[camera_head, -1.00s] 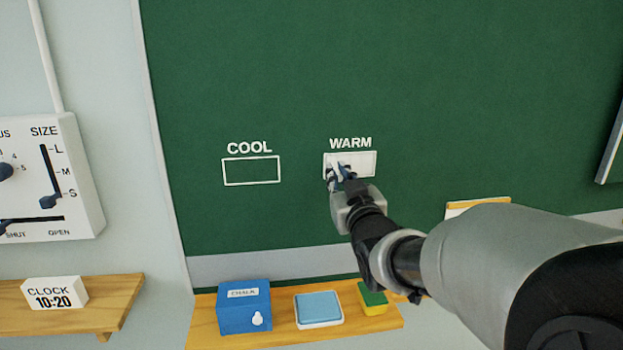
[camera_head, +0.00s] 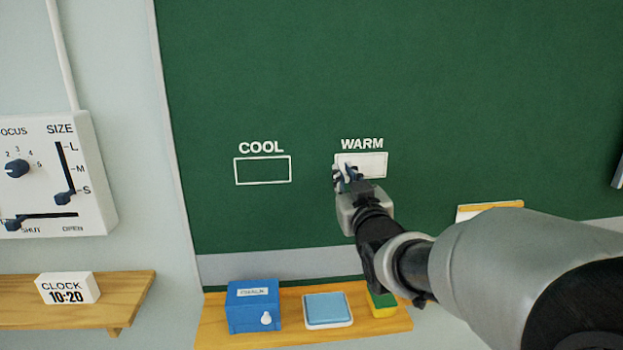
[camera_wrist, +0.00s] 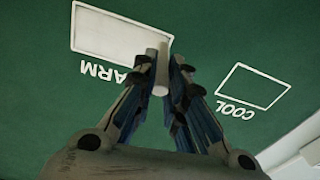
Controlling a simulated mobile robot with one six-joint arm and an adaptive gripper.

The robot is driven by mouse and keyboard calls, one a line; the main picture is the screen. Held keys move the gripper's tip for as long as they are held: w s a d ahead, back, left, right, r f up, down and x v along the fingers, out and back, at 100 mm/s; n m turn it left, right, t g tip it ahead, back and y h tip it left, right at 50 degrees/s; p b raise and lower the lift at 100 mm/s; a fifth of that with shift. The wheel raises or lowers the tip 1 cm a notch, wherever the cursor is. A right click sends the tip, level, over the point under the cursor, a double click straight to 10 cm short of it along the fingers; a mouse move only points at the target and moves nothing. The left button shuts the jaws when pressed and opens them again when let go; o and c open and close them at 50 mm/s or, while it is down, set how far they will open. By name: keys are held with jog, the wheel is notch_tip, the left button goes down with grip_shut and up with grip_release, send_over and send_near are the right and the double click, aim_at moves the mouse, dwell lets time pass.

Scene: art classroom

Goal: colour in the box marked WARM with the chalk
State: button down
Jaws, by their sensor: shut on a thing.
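The WARM box (camera_head: 372,164) is a white-outlined rectangle on the green chalkboard (camera_head: 450,100), and it looks filled with pale chalk. In the wrist view the WARM box (camera_wrist: 115,42) is also pale all over. My gripper (camera_head: 347,176) is at the lower left part of this box and hides that corner in the head view. In the wrist view my gripper (camera_wrist: 161,88) is shut on a white chalk stick (camera_wrist: 161,70), whose far end lies over the box's edge. I cannot tell whether the chalk touches the board.
The COOL box (camera_head: 263,170) is an empty outline to the left. Below, a wooden ledge (camera_head: 215,325) holds a blue chalk box (camera_head: 253,317), a blue pad (camera_head: 325,308) and a yellow-green sponge (camera_head: 383,308). A control panel (camera_head: 90,190) and a clock block (camera_head: 68,289) are at left.

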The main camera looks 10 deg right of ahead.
jog(key=shift+d, duration=0.55)
jog(key=shift+d, duration=0.15)
jog(key=shift+d, duration=0.75)
jog(key=shift+d, duration=0.15)
jog(key=shift+d+r, duration=0.1)
jog(key=shift+d, duration=0.65)
jog(key=shift+d, duration=1)
